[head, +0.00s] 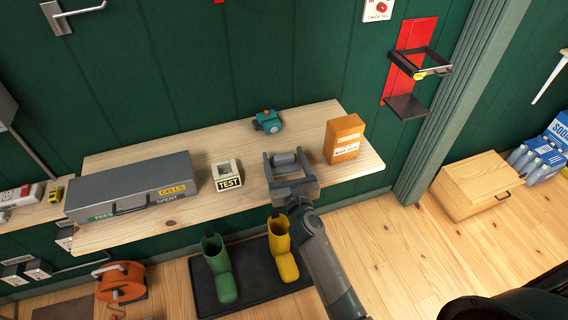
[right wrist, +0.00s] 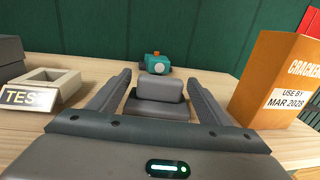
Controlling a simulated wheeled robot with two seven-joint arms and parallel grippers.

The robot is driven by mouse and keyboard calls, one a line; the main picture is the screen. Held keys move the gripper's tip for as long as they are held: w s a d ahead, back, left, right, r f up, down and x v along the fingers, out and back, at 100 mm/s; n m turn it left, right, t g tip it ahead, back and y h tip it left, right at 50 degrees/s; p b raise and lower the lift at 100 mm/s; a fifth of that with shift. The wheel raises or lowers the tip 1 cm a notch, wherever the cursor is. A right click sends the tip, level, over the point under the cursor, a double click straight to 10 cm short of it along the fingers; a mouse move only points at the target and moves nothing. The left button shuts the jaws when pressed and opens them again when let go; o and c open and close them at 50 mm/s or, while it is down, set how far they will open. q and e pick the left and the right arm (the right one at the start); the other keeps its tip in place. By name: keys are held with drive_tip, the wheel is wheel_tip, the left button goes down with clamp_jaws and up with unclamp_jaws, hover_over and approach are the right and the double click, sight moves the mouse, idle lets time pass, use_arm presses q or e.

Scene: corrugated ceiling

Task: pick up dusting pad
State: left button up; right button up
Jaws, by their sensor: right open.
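The dusting pad looks like a small grey block with a raised upper part (right wrist: 160,88). It lies on the wooden shelf (head: 232,205) and shows as a grey shape (head: 286,160) in the head view. My right gripper (head: 285,154) is open, low over the shelf, with one finger on each side of the pad. In the right wrist view its fingers (right wrist: 159,74) show gaps to the pad on both sides. The pad's near end is hidden by the gripper body. My left gripper is not in view.
An orange box (head: 344,139) stands close right of the gripper. A TEST holder (head: 228,175) and a grey case (head: 130,185) are to the left. A teal device (head: 267,122) sits behind the pad. Green and yellow boots (head: 283,250) stand below the shelf.

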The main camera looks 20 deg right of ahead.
sight(284, 155)
drive_tip(key=c, duration=1)
drive_tip(key=shift+r, duration=0.1)
drive_tip(key=shift+r+p, duration=0.35)
drive_tip(key=shift+r, duration=0.45)
wheel_tip(284, 155, up, 2)
drive_tip(key=shift+r+p, duration=0.25)
drive_tip(key=shift+p, duration=0.05)
drive_tip(key=s+d+r, duration=0.2)
drive_tip(key=s, duration=0.1)
drive_tip(key=s+d+r, duration=0.2)
drive_tip(key=d, duration=0.1)
drive_tip(key=s+d+r, duration=0.2)
drive_tip(key=s+d, duration=0.1)
drive_tip(key=shift+s+r, duration=0.3)
drive_tip(key=shift+r, duration=0.05)
